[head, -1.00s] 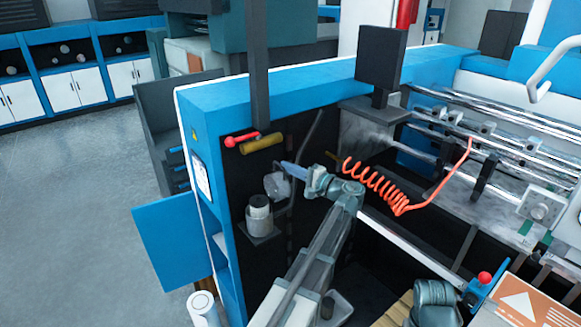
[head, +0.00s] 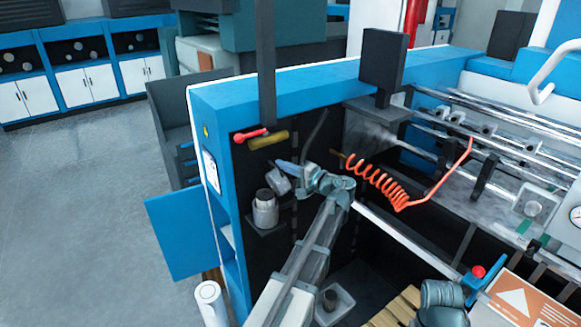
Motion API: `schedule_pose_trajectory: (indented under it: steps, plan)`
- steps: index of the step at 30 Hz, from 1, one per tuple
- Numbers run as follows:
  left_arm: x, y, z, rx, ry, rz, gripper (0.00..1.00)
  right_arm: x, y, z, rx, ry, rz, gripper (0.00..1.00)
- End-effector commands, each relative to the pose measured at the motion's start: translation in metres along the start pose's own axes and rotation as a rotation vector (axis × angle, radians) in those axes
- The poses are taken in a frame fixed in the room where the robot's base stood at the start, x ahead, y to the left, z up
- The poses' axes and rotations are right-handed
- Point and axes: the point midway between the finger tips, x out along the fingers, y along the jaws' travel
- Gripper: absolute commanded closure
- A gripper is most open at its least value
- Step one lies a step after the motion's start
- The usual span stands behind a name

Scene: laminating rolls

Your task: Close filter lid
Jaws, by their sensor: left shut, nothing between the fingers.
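The filter (head: 265,210) is a small grey metal canister with a narrower top, upright on a dark ledge inside the machine's open side bay. A pale grey piece that looks like its lid (head: 278,181) is tilted up at the canister's upper right, apart from its top. My left gripper (head: 287,168) is shut with nothing held. Its blue tip is just above and right of the lid; I cannot tell whether they touch. My right gripper is not in view; a part of my right arm shows at the bottom right.
A red handle (head: 251,134) and a brass cylinder (head: 268,140) are above the filter. An orange coiled hose (head: 378,184) hangs right of my left gripper. A blue door (head: 185,232) stands open at the left. Grey floor beyond it is clear.

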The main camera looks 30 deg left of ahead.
Motion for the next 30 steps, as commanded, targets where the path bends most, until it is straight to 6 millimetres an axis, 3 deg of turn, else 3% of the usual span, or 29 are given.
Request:
schedule_pose_trajectory:
  steps: [14, 30]
  plan:
    - [0.011, -0.003, 0.025, -0.178, 0.0, 0.046, 1.0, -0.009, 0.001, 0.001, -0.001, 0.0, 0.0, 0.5]
    - [0.026, 0.016, 0.087, -0.627, -0.001, 0.16, 1.0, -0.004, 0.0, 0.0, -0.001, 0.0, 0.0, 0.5]
